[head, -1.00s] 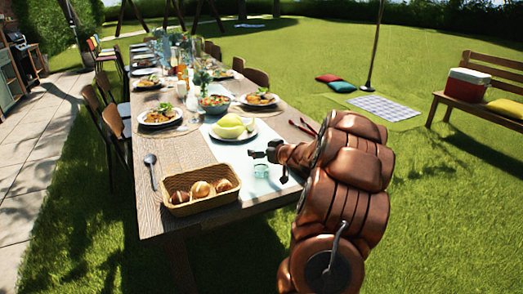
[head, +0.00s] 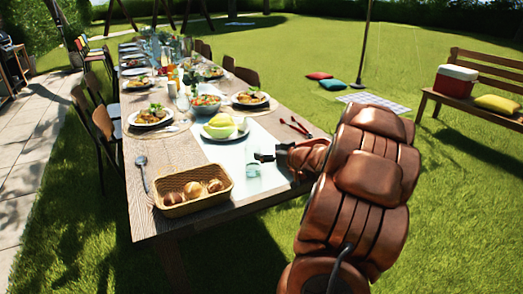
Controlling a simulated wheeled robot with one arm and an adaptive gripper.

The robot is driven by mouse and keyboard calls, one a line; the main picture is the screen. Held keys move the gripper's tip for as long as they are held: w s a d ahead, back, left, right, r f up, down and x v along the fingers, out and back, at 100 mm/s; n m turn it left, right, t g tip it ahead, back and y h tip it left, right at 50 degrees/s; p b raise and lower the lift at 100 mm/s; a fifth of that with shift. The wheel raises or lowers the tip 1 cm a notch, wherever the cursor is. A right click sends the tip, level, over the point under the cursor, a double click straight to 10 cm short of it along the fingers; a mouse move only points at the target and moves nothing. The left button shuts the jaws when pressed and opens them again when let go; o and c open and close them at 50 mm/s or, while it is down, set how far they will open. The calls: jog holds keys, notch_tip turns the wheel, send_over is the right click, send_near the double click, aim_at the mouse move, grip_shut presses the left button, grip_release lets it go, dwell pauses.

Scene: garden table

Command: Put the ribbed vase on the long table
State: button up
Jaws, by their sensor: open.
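The long wooden table (head: 160,222) runs from the front away to the back left, set with plates and dishes. A small pale green clear vessel (head: 252,170) stands on the light runner near the table's front end. It may be the ribbed vase, but ribs are too small to make out. My gripper (head: 262,158) is over the runner just above and right of this vessel in the picture. Its jaws are open, with nothing seen between them. I cannot tell whether it touches the vessel. My copper-coloured arm hides the table's right front corner.
A bread basket (head: 168,208) stands at the front edge, with a spoon (head: 143,172) behind it. A plate of yellow-green fruit (head: 222,125) and red-handled tongs (head: 297,127) lie beyond my gripper. Chairs line the left side. A bench (head: 460,104) stands on open grass at right.

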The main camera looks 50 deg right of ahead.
jog(key=shift+v, duration=1.3)
jog(key=shift+w, duration=0.1)
jog(key=s+a+f+m+g+h, duration=0.1)
jog(key=s+a+f+g+h, duration=0.15)
jog(key=a+g, duration=1)
jog(key=s+a+f+n+g+y, duration=0.2)
jog(key=s+a+g+y, duration=0.2)
jog(key=s+a, duration=2.2)
jog(key=a, duration=0.4)
jog(key=shift+f+n+g, duration=0.25)
jog(key=shift+n+g, duration=0.05)
jog(key=shift+g, duration=0.05)
